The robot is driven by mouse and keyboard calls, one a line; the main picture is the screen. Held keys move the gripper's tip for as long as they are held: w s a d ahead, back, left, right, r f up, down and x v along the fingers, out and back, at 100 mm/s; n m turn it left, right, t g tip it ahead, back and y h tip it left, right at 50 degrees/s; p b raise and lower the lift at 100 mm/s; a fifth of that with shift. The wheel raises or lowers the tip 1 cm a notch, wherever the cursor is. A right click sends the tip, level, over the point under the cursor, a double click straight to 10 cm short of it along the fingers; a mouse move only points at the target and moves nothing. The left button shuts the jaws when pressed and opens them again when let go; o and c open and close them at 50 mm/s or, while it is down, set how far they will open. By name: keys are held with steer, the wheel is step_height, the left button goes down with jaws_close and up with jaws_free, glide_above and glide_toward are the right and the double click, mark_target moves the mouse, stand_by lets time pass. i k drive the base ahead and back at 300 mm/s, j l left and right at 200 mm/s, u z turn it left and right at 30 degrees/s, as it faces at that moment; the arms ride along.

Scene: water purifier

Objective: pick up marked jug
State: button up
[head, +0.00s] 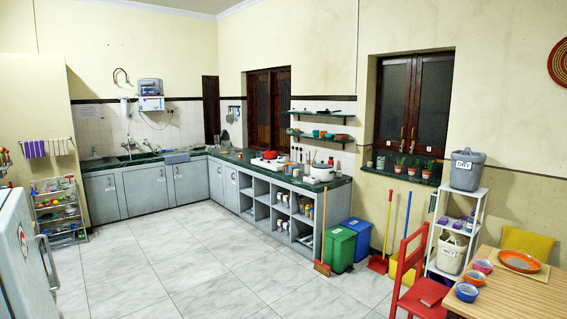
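I cannot make out a marked jug in the head view; anything that small on the far counter is too small to tell. A white and blue water purifier (150,95) hangs on the tiled back wall at the left, above the sink (137,156). My gripper is not in view.
A grey L-shaped counter (147,187) with a dark green top runs along the back and right walls. A broom (323,240), green bin (339,249), blue bin (359,238), red chair (408,275) and wooden table (520,295) stand right. Tiled floor (190,265) is clear in the middle.

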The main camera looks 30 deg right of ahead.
mark_target(288, 165)
steer(key=i+l+z, duration=0.4)
steer(key=i, duration=0.4)
steer(key=i+z, duration=0.4)
steer(key=i, duration=2.75)
steer(key=i+j, duration=0.1)
steer(key=i, duration=2.25)
steer(key=i+j+z, duration=0.1)
steer(key=i+z, duration=0.35)
steer(key=i, duration=0.15)
steer(key=i+j+z, duration=0.3)
steer(key=i+z, duration=0.15)
steer(key=i+j+z, duration=0.45)
steer(key=i+j, duration=0.1)
steer(key=i, duration=0.05)
